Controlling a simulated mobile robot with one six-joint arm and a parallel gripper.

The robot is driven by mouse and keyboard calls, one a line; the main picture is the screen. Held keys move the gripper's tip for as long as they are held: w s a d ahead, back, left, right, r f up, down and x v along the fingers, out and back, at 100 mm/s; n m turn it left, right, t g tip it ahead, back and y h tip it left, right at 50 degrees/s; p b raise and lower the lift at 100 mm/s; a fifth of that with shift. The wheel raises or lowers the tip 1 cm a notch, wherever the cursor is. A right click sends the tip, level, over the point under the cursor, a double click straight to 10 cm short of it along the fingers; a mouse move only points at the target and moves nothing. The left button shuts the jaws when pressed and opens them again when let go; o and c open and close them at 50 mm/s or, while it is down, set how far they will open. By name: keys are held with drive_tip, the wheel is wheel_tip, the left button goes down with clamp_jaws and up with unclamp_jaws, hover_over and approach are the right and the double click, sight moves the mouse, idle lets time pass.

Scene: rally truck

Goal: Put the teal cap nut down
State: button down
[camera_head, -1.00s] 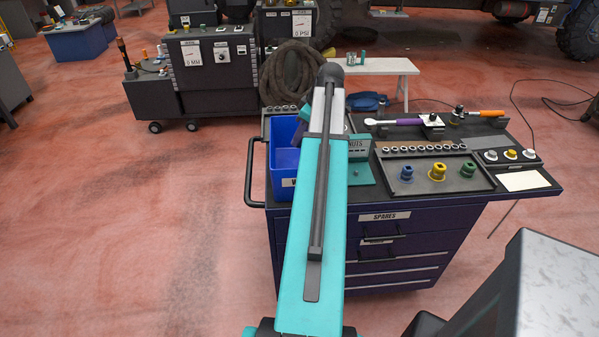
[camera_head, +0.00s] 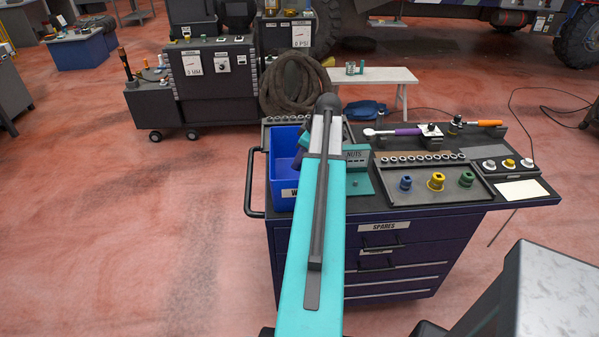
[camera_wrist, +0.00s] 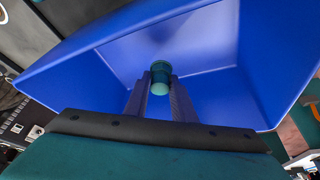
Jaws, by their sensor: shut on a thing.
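The teal cap nut (camera_wrist: 161,72) is between the fingertips of my gripper (camera_wrist: 161,84) in the wrist view. My gripper is shut on it. Both are over the open blue bin (camera_wrist: 84,78), whose walls surround them in the picture. I cannot tell how far the nut is above the bin floor. In the head view the blue bin (camera_head: 281,195) stands on the left end of the dark cart.
The cart top (camera_head: 440,205) holds a teal stand labelled NUTS (camera_head: 357,160) right of my arm. A tray (camera_head: 450,184) holds blue, yellow and green sockets. A purple-handled wrench (camera_head: 405,131) lies at the back. A black handle (camera_head: 252,185) sticks out at the left end.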

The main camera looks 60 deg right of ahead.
drive_tip(key=shift+f, duration=1.15)
drive_tip(key=shift+f+p, duration=0.8)
drive_tip(key=shift+f, duration=1.05)
drive_tip(key=shift+f, duration=0.1)
drive_tip(key=c, duration=1.5)
unclamp_jaws()
drive_tip(key=shift+r, duration=0.2)
drive_tip(key=shift+b+v, duration=1.5)
drive_tip(key=shift+v, duration=4.4)
drive_tip(key=shift+r, duration=0.1)
